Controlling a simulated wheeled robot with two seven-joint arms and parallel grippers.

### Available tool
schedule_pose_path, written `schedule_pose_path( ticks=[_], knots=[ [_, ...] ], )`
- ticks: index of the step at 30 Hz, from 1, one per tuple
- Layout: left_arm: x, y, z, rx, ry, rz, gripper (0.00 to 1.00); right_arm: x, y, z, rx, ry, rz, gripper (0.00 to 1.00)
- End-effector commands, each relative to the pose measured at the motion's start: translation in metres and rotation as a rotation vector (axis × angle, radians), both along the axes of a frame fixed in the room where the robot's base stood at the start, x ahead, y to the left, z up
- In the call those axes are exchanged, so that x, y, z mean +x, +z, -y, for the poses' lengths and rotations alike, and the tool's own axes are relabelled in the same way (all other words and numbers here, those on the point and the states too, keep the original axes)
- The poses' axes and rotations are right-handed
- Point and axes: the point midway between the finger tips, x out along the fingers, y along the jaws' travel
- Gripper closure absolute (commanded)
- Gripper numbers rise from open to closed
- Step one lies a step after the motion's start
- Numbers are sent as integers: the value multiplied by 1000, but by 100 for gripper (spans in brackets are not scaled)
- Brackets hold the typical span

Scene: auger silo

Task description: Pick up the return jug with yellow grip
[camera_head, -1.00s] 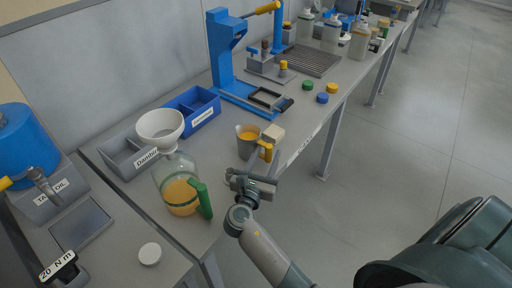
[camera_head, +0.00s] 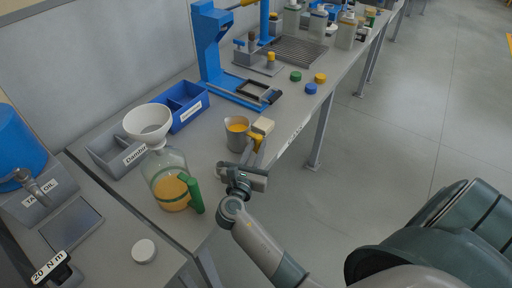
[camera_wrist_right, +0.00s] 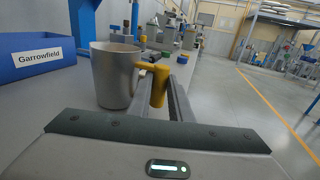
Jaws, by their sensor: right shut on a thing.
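The return jug (camera_head: 236,135) is a small grey metal jug with a yellow grip and yellow-orange contents. It stands upright near the front edge of the bench. In the right wrist view the jug (camera_wrist_right: 113,78) is left of centre, with its yellow grip (camera_wrist_right: 157,84) between my fingers. My right gripper (camera_head: 256,146) is shut on the yellow grip, from the front side of the bench. In the wrist view the right gripper's fingers (camera_wrist_right: 165,88) reach forward on both sides of the grip. Whether the jug's base touches the bench is hard to tell. My left gripper is not in view.
A glass jar (camera_head: 168,178) with a green handle and a white funnel (camera_head: 148,121) stands left of the jug. A cream block (camera_head: 263,126) sits just right of it. Blue (camera_head: 188,108) and grey bins (camera_head: 112,158) and a blue press (camera_head: 209,45) stand behind.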

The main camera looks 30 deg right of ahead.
Motion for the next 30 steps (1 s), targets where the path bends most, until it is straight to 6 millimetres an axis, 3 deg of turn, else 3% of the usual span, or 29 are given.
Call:
schedule_pose_path(
  ticks=[19,30],
  knots=[
    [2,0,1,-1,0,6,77,0,39,0,0,-1,6,100],
    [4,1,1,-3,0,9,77,-9,57,32,-2,-2,4,100]
  ],
)
